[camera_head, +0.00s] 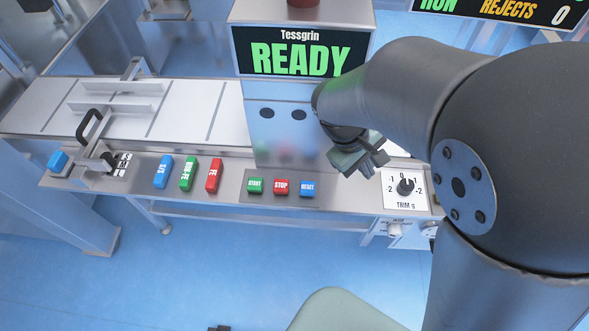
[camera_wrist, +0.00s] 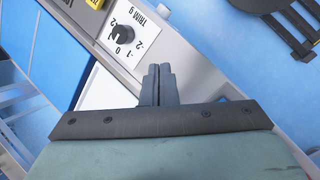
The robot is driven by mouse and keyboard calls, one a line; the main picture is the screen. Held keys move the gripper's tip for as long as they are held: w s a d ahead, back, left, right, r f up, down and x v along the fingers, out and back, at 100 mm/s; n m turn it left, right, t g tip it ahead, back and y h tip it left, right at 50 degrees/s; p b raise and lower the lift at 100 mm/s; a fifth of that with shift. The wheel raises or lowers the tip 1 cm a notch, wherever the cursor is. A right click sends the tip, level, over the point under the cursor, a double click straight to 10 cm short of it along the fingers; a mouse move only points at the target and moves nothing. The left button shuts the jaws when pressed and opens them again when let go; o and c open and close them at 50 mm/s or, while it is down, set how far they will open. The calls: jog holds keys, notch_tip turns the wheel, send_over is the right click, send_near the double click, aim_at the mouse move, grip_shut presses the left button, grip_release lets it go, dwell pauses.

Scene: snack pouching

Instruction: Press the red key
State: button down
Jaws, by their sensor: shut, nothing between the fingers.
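A small red key marked STOP (camera_head: 281,187) sits on a grey panel between a green START key (camera_head: 255,186) and a blue RESET key (camera_head: 307,189). A red block marked FE (camera_head: 214,176) lies further left, beside a green block (camera_head: 188,174) and a blue block (camera_head: 163,172). My gripper (camera_head: 376,170) is shut and empty, right of the key panel and above the machine's front edge, near the TRIM dial (camera_head: 405,187). In the wrist view its fingers (camera_wrist: 159,75) are together, with the dial (camera_wrist: 126,35) beyond them. The red key is not in the wrist view.
The Tessgrin display (camera_head: 300,52) reads READY above a steel housing (camera_head: 282,130) behind the keys. A black handle (camera_head: 92,126) and a blue button (camera_head: 58,161) are at the far left.

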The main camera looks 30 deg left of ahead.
jog(key=s+a+f+n+t+p, duration=0.1)
jog(key=s+a+n+t, duration=0.3)
jog(key=a, duration=0.8)
jog(key=n+t, duration=0.2)
jog(key=n, duration=0.2)
send_over(288, 181)
jog(key=s+a, duration=0.1)
jog(key=s, duration=0.2)
jog(key=shift+a+f+y+p, duration=0.2)
jog(key=shift+f+y+p, duration=0.1)
jog(key=shift+f+y, duration=0.15)
jog(key=shift+f, duration=0.15)
notch_tip(288, 181, down, 9)
jog(key=b, duration=0.6)
jog(key=shift+r, duration=0.2)
jog(key=shift+s+f, duration=0.1)
jog(key=shift+f, duration=0.35)
